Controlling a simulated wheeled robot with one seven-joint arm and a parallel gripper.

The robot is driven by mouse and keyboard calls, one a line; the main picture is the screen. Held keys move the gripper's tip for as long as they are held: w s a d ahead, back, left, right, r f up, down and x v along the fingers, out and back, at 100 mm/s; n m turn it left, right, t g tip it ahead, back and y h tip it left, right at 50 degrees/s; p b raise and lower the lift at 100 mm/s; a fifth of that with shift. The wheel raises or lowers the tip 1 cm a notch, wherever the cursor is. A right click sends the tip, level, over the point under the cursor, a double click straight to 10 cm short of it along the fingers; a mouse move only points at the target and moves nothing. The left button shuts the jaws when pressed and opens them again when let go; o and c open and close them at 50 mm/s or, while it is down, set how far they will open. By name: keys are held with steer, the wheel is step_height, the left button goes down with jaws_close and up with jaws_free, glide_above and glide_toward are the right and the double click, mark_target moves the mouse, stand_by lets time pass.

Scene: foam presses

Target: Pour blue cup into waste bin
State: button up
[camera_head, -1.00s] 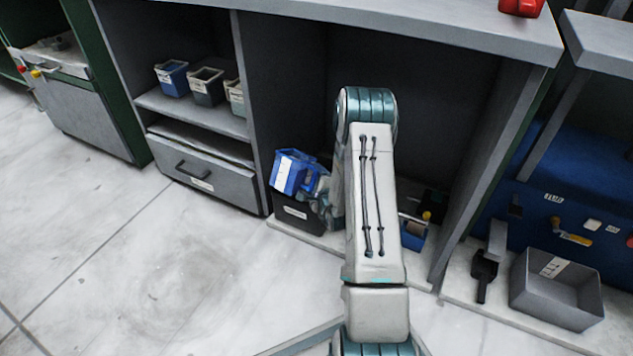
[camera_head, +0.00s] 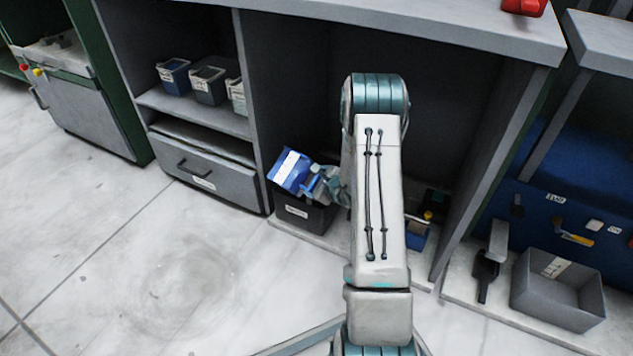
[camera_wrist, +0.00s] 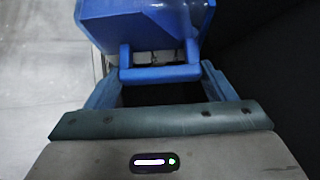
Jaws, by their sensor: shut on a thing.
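The blue cup (camera_head: 290,170), with a white label, is tilted over the dark waste bin (camera_head: 303,216) on the floor of the open bay. My gripper (camera_head: 322,183) is at the cup's right side and is partly hidden by my arm. In the wrist view the cup (camera_wrist: 150,30) fills the top middle, and my gripper (camera_wrist: 160,75) is shut on its blue handle. The cup's inside and any contents do not show. The inside of the bin is mostly hidden under the cup and gripper.
A small blue container (camera_head: 416,236) stands in the bay to the right of my arm. Several small bins, such as a dark one (camera_head: 208,86), sit on the left shelf above a grey drawer (camera_head: 203,170). A grey open box (camera_head: 557,300) is at the lower right.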

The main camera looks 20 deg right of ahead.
steer(key=shift+r+p, duration=0.1)
steer(key=shift+p, duration=0.3)
steer(key=shift+y+p, duration=0.3)
steer(key=shift+p, duration=0.2)
steer(key=shift+d+m+g, duration=0.1)
steer(key=shift+m+g, duration=0.2)
steer(key=shift+p, duration=0.5)
steer(key=shift+w+d+f+m+g+y+p, duration=0.3)
steer(key=shift+d+m+g+y+p, duration=0.35)
steer(key=shift+y+p, duration=0.4)
steer(key=shift+w+d+f+m+g+y+p, duration=0.15)
steer(key=shift+w+d+m+g+y+p, duration=0.4)
steer(key=shift+m+y+p, duration=0.4)
steer(key=shift+w+d+f+m+g+y+p, duration=0.25)
steer(key=shift+d+m+g+y+p, duration=0.15)
steer(key=shift+d+m+y+p, duration=0.5)
steer(key=shift+a, duration=0.15)
steer(key=shift+r, duration=0.1)
